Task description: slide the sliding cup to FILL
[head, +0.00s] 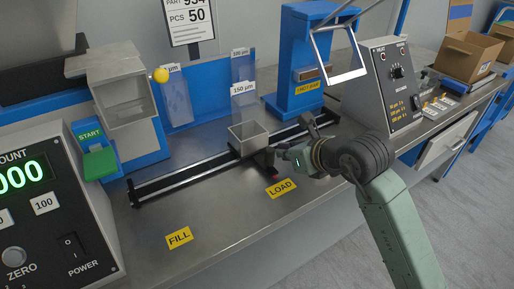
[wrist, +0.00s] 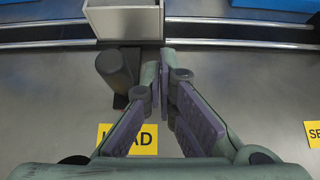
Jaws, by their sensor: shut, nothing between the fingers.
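The sliding cup (head: 249,139) is an open grey metal box on a rail in the head view, behind the yellow LOAD label (head: 281,188). A dark handle sticks out of its front. In the wrist view the cup (wrist: 125,20) is at the top, with the upright dark handle (wrist: 114,68) below it. My gripper (wrist: 164,68) is shut and empty, just right of the handle; I cannot tell whether it touches. In the head view my gripper (head: 280,153) is at the cup's right front. The yellow FILL label (head: 179,237) lies at the rail's left end.
The rail (head: 182,178) runs across the steel bench, and its stretch left of the cup is clear. A grey hopper (head: 122,88) with a green START button (head: 99,162) stands behind the left end. A blue stand (head: 300,62) and a control box (head: 385,85) are at the right.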

